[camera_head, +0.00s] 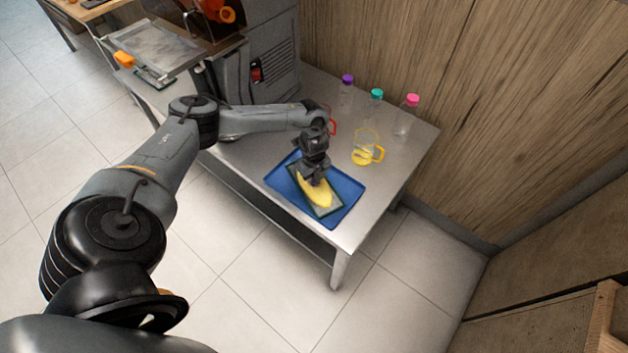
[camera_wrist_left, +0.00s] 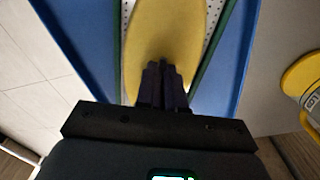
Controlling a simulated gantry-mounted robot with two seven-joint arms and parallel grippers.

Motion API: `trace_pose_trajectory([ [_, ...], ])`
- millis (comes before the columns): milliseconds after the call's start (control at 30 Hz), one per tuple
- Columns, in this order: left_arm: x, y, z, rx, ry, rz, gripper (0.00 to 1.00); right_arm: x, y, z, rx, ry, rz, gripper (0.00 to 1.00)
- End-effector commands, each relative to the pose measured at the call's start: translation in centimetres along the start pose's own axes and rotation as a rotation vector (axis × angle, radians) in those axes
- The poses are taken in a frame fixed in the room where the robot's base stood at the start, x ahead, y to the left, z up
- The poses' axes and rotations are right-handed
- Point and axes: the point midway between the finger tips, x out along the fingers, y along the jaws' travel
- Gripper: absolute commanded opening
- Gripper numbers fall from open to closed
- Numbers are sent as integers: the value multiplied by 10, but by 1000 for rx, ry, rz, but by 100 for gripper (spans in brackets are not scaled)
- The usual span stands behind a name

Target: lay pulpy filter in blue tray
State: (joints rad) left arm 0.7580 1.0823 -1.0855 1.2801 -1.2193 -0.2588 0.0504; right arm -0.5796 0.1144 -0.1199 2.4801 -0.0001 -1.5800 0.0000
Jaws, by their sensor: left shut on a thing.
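The pulpy filter (camera_head: 328,207) is a flat panel with a dark green frame and a yellow pulp mass on it. It lies within the blue tray (camera_head: 352,187) on the metal table. My left gripper (camera_head: 316,182) is above the filter, pointing down, with its fingers shut at the filter's near end. In the left wrist view, the closed fingers (camera_wrist_left: 163,82) reach over the yellow pulp of the filter (camera_wrist_left: 165,25), and the blue tray (camera_wrist_left: 70,35) shows on both sides. The exact grip point is hidden by the fingers. My right gripper is not in view.
A yellow-handled jug (camera_head: 364,150) stands right of the tray; a red-handled one is partly hidden behind my arm. Bottles with purple, teal and pink caps (camera_head: 412,100) stand along the wall. The grey juicer (camera_head: 255,65) is at the back left.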

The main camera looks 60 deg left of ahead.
Motion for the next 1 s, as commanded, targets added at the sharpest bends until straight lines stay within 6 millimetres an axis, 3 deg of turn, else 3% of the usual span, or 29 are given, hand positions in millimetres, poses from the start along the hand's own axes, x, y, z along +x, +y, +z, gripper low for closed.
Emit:
trace_pose_trajectory([
  [400, 5, 0, 0, -2, 0, -1, 0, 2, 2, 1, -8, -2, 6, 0],
  [433, 4, 0, 0, -2, 0, -1, 12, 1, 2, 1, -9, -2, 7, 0],
  [567, 4, 0, 0, -2, 0, -1, 32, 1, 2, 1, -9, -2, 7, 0],
  [1000, -5, -1, 0, 0, 0, -2, 33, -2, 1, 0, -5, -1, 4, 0],
])
